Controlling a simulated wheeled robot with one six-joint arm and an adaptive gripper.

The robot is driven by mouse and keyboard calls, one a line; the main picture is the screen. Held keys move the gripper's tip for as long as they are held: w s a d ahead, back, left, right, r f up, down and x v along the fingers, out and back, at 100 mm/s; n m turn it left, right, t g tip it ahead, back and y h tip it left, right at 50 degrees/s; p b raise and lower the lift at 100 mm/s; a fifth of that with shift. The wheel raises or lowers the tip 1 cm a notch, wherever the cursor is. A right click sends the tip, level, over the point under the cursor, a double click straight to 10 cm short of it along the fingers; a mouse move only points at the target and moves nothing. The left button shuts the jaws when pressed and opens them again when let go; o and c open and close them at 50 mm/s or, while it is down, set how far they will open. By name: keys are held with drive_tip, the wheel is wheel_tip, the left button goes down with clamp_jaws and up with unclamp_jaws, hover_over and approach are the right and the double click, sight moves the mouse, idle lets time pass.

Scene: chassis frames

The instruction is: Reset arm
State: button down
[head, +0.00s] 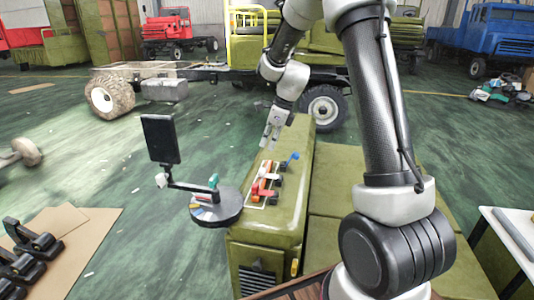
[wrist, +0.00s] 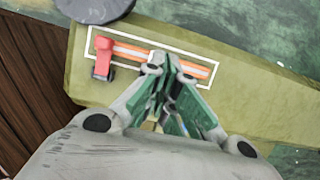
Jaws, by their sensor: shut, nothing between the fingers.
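My arm reaches forward over a long olive-green cabinet (head: 268,220). My gripper (head: 269,143) points down above the cabinet top, beyond the small tools there. In the wrist view, my gripper (wrist: 166,64) has its fingers together and nothing between them. Below it in that view lies an orange bar with a white stripe (wrist: 132,50), inside a white outlined rectangle. A red-handled piece (wrist: 104,50) sits at the bar's left end. In the head view, a red piece (head: 263,190) and a blue-handled piece (head: 292,157) show on the cabinet.
A dark round base (head: 217,212) with a black screen (head: 160,138) on a stand is left of the cabinet tools. Brown boards with black parts (head: 36,242) are front left. A white table (head: 512,232) is at right. A truck chassis (head: 165,82) stands behind; green floor lies open between.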

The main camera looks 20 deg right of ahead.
wheel_tip(320, 180, up, 6)
drive_tip(key=s+d+r+n+h, duration=0.1)
drive_tip(key=s+r+n, duration=0.2)
drive_tip(key=s+n, duration=0.5)
drive_tip(key=s+d+r+n+t+h, duration=0.1)
drive_tip(key=s+d+r+n, duration=0.1)
drive_tip(key=s+n, duration=0.6)
drive_tip(key=s+d+r+n+t+h, duration=0.1)
drive_tip(key=s+r+n, duration=0.3)
drive_tip(key=s, duration=1.4)
drive_tip(key=d+n, duration=0.1)
drive_tip(key=n, duration=0.3)
drive_tip(key=shift+d+n, duration=0.25)
drive_tip(key=shift+n, duration=0.15)
drive_tip(key=shift+r, duration=0.1)
